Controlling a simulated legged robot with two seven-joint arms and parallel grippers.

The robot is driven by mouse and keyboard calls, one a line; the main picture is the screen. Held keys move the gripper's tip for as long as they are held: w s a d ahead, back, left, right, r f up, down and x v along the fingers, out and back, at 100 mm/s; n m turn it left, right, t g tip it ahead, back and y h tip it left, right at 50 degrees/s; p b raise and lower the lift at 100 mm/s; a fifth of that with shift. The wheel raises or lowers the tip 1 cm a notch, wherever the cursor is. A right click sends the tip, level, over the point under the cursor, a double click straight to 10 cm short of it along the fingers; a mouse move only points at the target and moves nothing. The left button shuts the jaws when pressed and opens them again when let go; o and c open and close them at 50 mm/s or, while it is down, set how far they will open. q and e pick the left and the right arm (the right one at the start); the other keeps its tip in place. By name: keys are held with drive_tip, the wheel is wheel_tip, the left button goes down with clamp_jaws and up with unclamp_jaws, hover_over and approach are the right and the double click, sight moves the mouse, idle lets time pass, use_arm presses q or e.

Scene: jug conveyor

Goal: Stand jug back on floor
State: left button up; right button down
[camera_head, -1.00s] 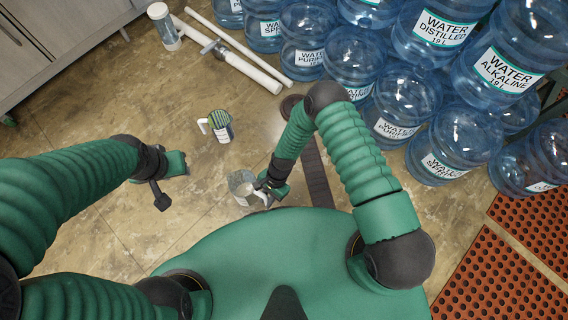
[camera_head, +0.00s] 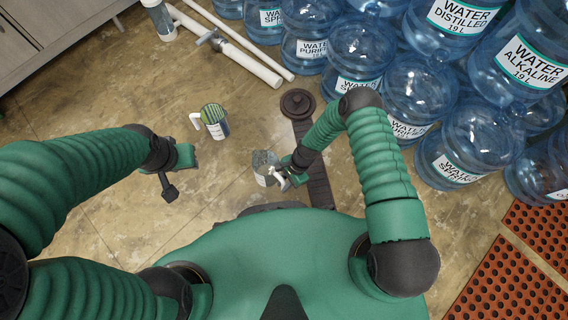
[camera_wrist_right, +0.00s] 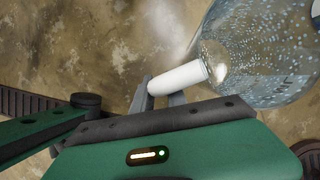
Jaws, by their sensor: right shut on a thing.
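A clear jug (camera_head: 264,166) with a white handle is at my right gripper (camera_head: 284,180), just in front of my green body. The right wrist view shows the white handle (camera_wrist_right: 180,78) between the fingers of the right gripper (camera_wrist_right: 162,92), which is shut on it. The speckled clear body of the jug (camera_wrist_right: 265,60) extends to the upper right there, partly cut off by the frame. I cannot tell whether the jug touches the floor. My left gripper (camera_head: 170,185) is over the floor at left, away from the jug; its finger opening is unclear.
A second jug (camera_head: 214,122) with coloured contents stands on the floor (camera_head: 110,110). Large water bottles (camera_head: 415,90) crowd the right. Red perforated mats (camera_head: 510,275) lie at lower right.

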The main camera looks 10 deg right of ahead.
drive_tip(key=f+b, duration=0.1)
drive_tip(key=f, duration=0.1)
drive_tip(key=f+b, duration=0.2)
drive_tip(key=shift+w, duration=0.4)
drive_tip(key=shift+r, duration=0.25)
drive_tip(key=shift+f, duration=0.1)
drive_tip(key=c, duration=1.3)
unclamp_jaws()
drive_tip(key=shift+c, duration=0.2)
